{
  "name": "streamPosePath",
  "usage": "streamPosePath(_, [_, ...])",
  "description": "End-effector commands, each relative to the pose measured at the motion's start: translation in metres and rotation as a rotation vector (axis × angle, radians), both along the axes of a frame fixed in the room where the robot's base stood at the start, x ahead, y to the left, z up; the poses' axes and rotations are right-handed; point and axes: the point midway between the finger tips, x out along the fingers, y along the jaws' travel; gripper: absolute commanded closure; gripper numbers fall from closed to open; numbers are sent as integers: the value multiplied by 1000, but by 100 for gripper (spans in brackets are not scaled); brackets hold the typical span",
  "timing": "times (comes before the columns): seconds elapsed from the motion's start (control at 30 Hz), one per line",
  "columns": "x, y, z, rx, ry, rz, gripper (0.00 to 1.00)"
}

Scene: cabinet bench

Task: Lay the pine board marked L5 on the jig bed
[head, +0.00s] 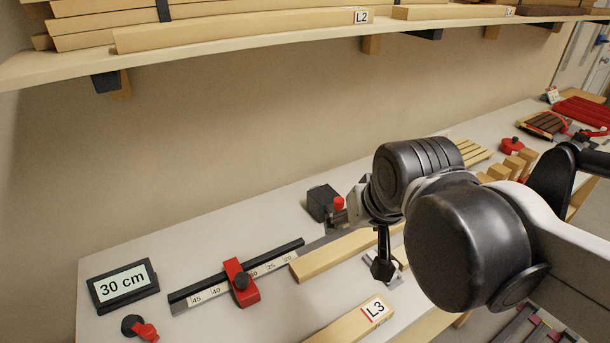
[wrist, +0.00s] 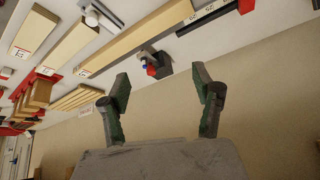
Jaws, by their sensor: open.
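A pale pine board (head: 325,258) lies on the bench alongside the ruled fence (head: 275,265); my gripper hides its right end. It also shows in the wrist view (wrist: 140,37), with a label too small to read. A board marked L3 (head: 350,325) lies nearer the front. I cannot make out an L5 mark on any board.
A red stop (head: 240,283) sits on the fence, beside a "30 cm" display (head: 122,286). A black block (head: 322,203) with a red knob stands behind. The shelf (head: 240,46) above holds several boards, one marked L2 (head: 240,30). Wooden blocks and slats crowd the bench's right.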

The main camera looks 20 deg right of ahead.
Motion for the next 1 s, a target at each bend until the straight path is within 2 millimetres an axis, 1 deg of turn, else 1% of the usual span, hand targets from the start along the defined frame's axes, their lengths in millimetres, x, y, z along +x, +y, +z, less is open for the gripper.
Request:
streamPosePath(0.03, [-8,4,-2,-16,-17,36,38])
streamPosePath(0.1, [-14,8,-2,-38,-40,79,38])
streamPosePath(0.23, [-21,12,-3,-63,-66,127,38])
streamPosePath(0.67, [-23,13,-6,-71,-75,142,38])
streamPosePath(0.77, [-23,13,-16,-71,-75,141,38])
streamPosePath(0.9, [-23,13,-36,-70,-74,141,38])
streamPosePath(1.0, [-23,13,-44,-71,-74,141,38])
